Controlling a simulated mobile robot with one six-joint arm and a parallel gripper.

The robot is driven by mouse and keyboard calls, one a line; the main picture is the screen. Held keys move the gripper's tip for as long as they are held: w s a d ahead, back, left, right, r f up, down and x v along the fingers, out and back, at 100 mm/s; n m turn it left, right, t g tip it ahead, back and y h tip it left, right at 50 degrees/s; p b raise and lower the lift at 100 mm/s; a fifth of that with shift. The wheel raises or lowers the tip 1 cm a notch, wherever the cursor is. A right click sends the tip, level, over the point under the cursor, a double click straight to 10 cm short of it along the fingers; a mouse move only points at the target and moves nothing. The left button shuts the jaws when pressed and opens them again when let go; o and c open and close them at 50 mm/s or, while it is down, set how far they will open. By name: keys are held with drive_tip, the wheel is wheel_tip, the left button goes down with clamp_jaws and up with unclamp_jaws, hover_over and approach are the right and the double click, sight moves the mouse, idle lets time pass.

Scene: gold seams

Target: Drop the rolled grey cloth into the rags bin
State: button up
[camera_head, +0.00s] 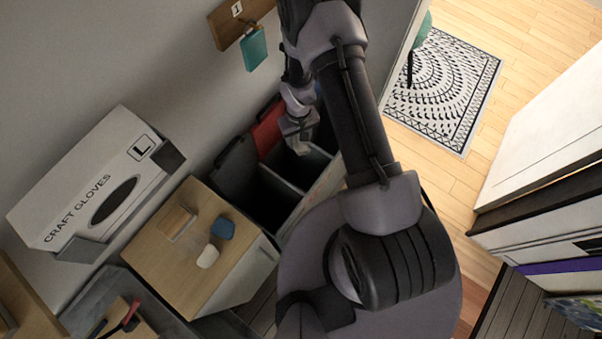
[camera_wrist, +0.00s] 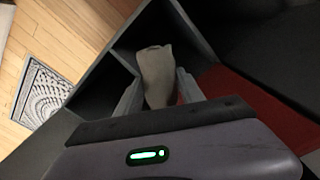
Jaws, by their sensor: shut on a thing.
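My gripper (camera_head: 301,138) is shut on the rolled grey cloth (camera_wrist: 155,72). In the wrist view the pale grey cloth stands out between the two fingers (camera_wrist: 158,92). In the head view the cloth (camera_head: 303,149) shows only as a small light patch under the gripper. The gripper is above the dark open bins (camera_head: 264,183), over the compartment farther right in the head view. In the wrist view a dark bin wall (camera_wrist: 192,28) runs beside the cloth. I see no readable label that tells which bin is for rags.
A red panel (camera_head: 268,130) is behind the bins against the wall. A wooden-topped cabinet (camera_head: 165,270) with small objects stands to the left, beside a craft gloves box (camera_head: 75,205). A patterned rug (camera_head: 450,90) lies on the floor at right. A teal tag (camera_head: 254,50) hangs on the wall.

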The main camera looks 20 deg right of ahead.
wheel_tip(320, 180, down, 4)
drive_tip(key=shift+f+b, duration=0.15)
drive_tip(key=shift+b, duration=0.85)
drive_tip(key=o, duration=1.4)
wheel_tip(320, 180, up, 18)
drive_tip(key=p, duration=0.5)
drive_tip(key=shift+f, duration=0.2)
